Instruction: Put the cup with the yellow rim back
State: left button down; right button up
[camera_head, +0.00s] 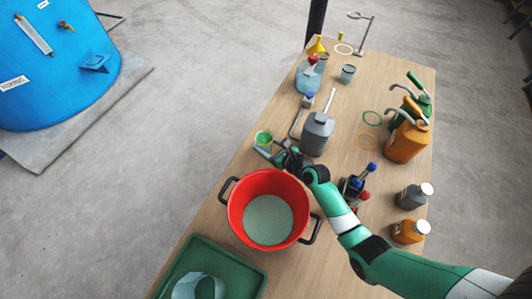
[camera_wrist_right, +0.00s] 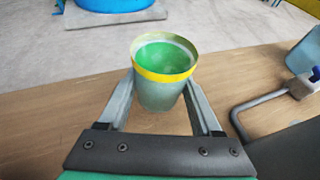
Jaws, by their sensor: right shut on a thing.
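The cup with the yellow rim (camera_wrist_right: 163,78) stands upright between the fingers of my right gripper (camera_wrist_right: 158,100) in the right wrist view. It holds something green. In the head view the cup (camera_head: 264,137) is near the table's left edge, behind the red pot. My right gripper (camera_head: 265,152) is shut on its sides; I cannot tell whether the cup touches the table. A yellow ring (camera_head: 343,49) lies flat at the table's far end. My left gripper is not in view.
A red pot (camera_head: 233,205) stands in front of the gripper. A grey canister (camera_head: 318,135) and a bent-handled tool (camera_head: 296,122) are to its right. A green ring (camera_head: 372,118), orange jug (camera_head: 408,142) and grey cup (camera_head: 347,73) stand farther off. A green tray (camera_head: 238,262) is at the near end.

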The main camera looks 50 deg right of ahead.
aim_at(269, 152)
notch_tip(269, 152, down, 4)
jog(key=b, duration=0.2)
jog(key=shift+b, duration=0.35)
jog(key=shift+r, duration=0.25)
jog(key=o, duration=1)
jog(key=shift+f, duration=0.2)
jog(key=o, duration=0.4)
jog(key=shift+o, duration=0.2)
